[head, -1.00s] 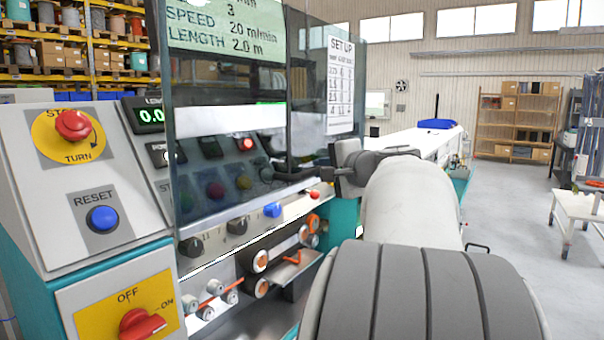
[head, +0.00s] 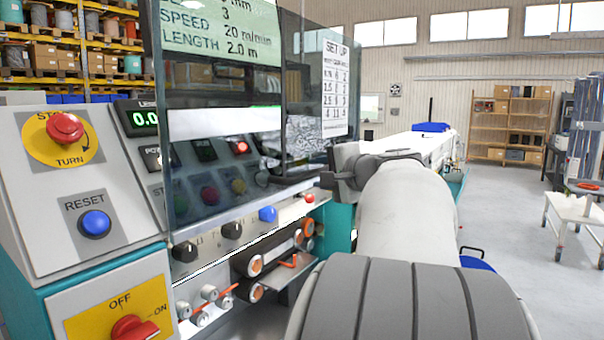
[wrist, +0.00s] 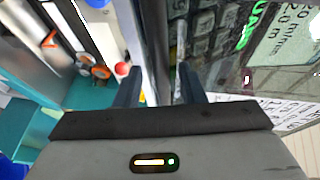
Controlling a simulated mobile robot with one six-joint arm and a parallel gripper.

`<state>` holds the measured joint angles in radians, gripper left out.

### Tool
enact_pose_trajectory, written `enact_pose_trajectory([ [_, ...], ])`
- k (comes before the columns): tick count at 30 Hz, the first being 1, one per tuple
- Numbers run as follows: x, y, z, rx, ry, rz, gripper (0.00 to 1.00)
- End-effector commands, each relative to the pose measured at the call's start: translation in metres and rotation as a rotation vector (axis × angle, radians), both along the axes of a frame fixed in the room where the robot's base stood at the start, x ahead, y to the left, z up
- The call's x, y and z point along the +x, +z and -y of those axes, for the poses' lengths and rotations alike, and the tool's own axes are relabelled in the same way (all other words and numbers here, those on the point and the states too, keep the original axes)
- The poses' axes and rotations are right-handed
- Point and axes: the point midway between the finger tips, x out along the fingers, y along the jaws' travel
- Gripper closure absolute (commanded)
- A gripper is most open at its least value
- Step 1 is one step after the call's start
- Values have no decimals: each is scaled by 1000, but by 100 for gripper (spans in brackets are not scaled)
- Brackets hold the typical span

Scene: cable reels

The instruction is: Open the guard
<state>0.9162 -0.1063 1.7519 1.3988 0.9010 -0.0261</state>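The guard (head: 222,120) is a clear, dark-tinted panel across the front of the machine in the head view. It hangs down over the buttons, and its lower edge is just above the row of knobs. My gripper (head: 326,180) is at the guard's right side, partly hidden by my arm. In the wrist view, my gripper (wrist: 160,90) has its two dark fingers apart. The guard's edge (wrist: 158,40) runs up from the gap between them. A grey bar (wrist: 181,40) stands just beside that edge. I cannot tell whether the fingers touch either.
A red stop button (head: 66,128), a blue reset button (head: 94,223) and a red off/on switch (head: 134,328) are at the left. Black and blue knobs (head: 232,230) and orange-rimmed rollers (head: 255,265) sit below the guard.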

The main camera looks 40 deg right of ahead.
Motion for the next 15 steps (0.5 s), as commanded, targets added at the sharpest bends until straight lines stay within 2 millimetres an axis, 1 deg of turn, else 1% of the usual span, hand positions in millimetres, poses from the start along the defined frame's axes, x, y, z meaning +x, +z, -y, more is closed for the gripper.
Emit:
enact_pose_trajectory([
  [1, -10, 2, 0, -3, -4, 1, 64],
  [3, -23, 4, 1, -4, -5, 1, 64],
  [7, -42, 7, 0, -3, -4, 0, 64],
  [11, -54, 10, -1, -2, -3, 0, 64],
  [15, -58, 11, -1, -1, 0, 0, 64],
])
